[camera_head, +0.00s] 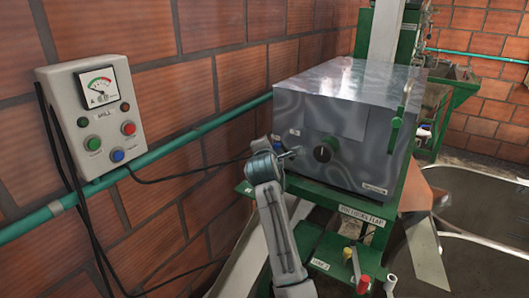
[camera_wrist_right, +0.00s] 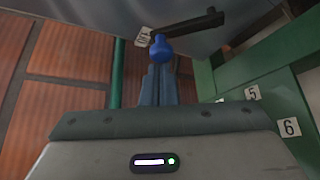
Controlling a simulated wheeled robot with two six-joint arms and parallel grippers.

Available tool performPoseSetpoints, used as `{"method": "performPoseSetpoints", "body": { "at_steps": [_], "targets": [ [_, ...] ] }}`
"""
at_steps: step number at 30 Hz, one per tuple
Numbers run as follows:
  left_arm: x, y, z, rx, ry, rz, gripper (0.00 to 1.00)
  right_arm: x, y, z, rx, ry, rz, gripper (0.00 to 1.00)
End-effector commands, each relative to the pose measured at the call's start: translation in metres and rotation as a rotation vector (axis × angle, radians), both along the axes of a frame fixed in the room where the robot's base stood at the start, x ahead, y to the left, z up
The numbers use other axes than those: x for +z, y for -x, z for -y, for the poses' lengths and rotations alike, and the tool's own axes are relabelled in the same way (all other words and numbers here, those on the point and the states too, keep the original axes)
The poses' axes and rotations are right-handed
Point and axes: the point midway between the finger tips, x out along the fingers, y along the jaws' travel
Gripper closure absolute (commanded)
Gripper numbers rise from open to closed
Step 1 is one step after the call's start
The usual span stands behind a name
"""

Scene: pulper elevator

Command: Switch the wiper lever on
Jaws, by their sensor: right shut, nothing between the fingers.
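In the right wrist view, a lever with a dark bar (camera_wrist_right: 192,30) and a round blue knob (camera_wrist_right: 160,48) is mounted at the metal housing, beside a small white tag (camera_wrist_right: 143,37) whose text I cannot read. My right gripper (camera_wrist_right: 161,72) is shut and empty, its fingertips right at the knob; I cannot tell whether they touch it. In the head view, my right gripper (camera_head: 289,154) is at the lower left of the grey metal housing (camera_head: 340,110), where the lever is not clearly visible. My left gripper is not in view.
A control box (camera_head: 97,115) with a gauge and coloured buttons hangs on the brick wall. Small levers with coloured knobs (camera_head: 363,285) stand below. Green posts (camera_wrist_right: 262,110) carry numbered tags.

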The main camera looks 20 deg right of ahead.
Motion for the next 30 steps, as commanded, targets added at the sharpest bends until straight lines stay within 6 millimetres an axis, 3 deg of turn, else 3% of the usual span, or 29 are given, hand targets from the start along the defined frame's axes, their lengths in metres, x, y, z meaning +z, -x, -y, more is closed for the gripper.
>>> {"method": "performPoseSetpoints", "body": {
  "at_steps": [6, 21, 30],
  "targets": [
    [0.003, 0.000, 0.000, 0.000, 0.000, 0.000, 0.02, 0.006, 0.006, 0.009, 0.000, -0.099, 0.129, 1.00],
    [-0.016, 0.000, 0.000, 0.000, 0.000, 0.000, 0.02, 0.017, 0.023, 0.021, 0.000, -0.357, 0.459, 1.00],
    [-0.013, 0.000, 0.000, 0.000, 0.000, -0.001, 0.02, 0.021, 0.028, 0.026, 0.000, -0.383, 0.491, 1.00]
  ]
}}
